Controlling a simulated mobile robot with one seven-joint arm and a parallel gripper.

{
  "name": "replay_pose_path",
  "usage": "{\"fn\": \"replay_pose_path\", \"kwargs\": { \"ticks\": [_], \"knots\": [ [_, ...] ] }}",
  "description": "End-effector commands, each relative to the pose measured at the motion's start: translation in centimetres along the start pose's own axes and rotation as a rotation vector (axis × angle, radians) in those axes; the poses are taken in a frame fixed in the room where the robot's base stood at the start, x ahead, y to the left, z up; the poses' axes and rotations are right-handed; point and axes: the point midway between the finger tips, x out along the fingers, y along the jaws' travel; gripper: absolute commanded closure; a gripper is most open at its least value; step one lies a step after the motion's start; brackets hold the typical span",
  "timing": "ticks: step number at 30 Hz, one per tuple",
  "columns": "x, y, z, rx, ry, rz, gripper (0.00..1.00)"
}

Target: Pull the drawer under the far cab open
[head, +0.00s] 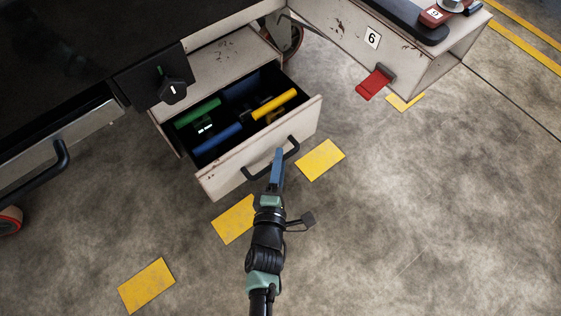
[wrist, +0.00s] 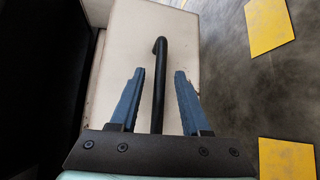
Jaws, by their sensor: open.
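The drawer (head: 262,153) is beige and stands pulled out from under the cab, so its inside shows. Inside it lie a green, a blue and a yellow piece. Its black bar handle (head: 249,172) is on the front panel. A clear gap shows on each side of the bar. The drawer front (wrist: 130,45) lies behind the fingers.
A black knob (head: 172,90) sits on a dark panel left of the drawer. Another drawer handle (head: 45,170) is at far left. A red lever (head: 375,84) hangs below label 6 at right. Yellow floor marks (head: 147,285) lie on open concrete in front.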

Motion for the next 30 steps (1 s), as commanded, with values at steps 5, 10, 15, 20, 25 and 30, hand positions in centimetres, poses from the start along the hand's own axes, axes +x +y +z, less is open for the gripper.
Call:
{"fn": "replay_pose_path", "kwargs": {
  "ticks": [5, 10, 15, 20, 25, 30],
  "knots": [
    [1.36, -0.11, 0.06, -0.001, -0.001, -0.001, 0.53],
    [1.53, 0.02, 0.00, -0.001, 0.001, -0.001, 0.53],
    [1.51, 0.03, 0.01, -0.001, 0.001, -0.001, 0.60],
    [1.49, 0.02, 0.02, -0.001, 0.001, -0.001, 0.89],
    [1.48, 0.03, 0.02, -0.001, 0.000, 0.000, 1.00],
    [1.48, 0.03, 0.02, 0.000, 0.000, 0.000, 1.00]
  ]
}}
